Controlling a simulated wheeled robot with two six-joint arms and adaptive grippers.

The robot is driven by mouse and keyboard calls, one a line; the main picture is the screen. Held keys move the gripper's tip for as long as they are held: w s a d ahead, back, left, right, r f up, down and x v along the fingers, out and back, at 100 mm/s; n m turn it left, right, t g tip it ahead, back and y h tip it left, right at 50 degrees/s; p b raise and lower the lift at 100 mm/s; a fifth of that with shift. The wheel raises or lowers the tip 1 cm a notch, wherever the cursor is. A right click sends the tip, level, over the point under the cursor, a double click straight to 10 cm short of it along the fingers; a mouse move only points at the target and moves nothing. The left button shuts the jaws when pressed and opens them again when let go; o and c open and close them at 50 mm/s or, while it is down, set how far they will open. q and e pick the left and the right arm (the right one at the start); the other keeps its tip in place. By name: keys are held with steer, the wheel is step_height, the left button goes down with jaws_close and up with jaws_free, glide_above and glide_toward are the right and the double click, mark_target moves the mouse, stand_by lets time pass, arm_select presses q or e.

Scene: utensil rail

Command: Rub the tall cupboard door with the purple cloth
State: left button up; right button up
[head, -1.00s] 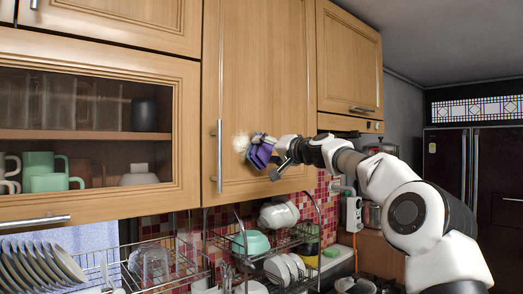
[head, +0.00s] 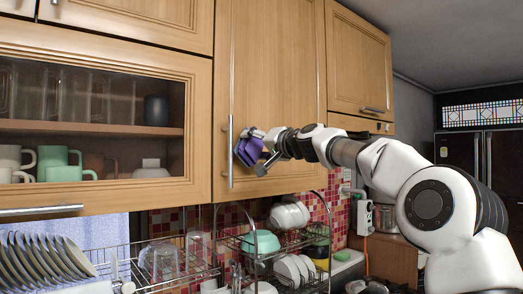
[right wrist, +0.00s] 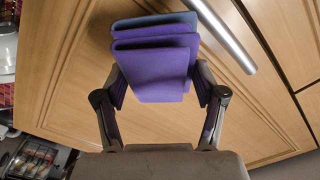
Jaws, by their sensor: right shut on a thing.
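The tall cupboard door (head: 275,65) is light wood with a vertical bar handle (head: 230,150) near its left edge. My right gripper (head: 263,157) is shut on the folded purple cloth (head: 246,148) at the lower part of this door, just right of the handle. In the right wrist view, the cloth (right wrist: 158,75) is stacked in folds between both fingers, with the door behind it and the handle (right wrist: 222,35) close to its upper right. The cloth seems to lie against the door, but exact contact is hard to tell. No pale smudge shows on the door now. My left gripper is out of view.
A glass-fronted cupboard (head: 100,200) with mugs is on the left. A wire dish rack (head: 262,262) with bowls and plates stands below the doors. A smaller cupboard door (head: 357,60) is on the right, with dark tall doors (head: 458,150) beyond.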

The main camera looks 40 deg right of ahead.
step_height(320, 180, up, 2)
steer(key=shift+d+p, duration=0.1)
steer(key=shift+p, duration=0.8)
steer(key=shift+d+p, duration=1.25)
steer(key=shift+d, duration=2.75)
steer(key=a+b, duration=0.1)
steer(key=a, duration=0.1)
steer(key=a+b, duration=0.1)
steer(key=a, duration=0.2)
steer(key=s+a+b, duration=0.1)
steer(key=a, duration=0.1)
steer(key=shift+a+f+b, duration=0.15)
steer(key=shift+a+b, duration=0.15)
steer(key=shift+a, duration=0.1)
steer(key=shift+s, duration=0.35)
steer(key=shift+s+d+b, duration=0.15)
steer(key=shift+s+b, duration=0.8)
steer(key=shift+s, duration=1.7)
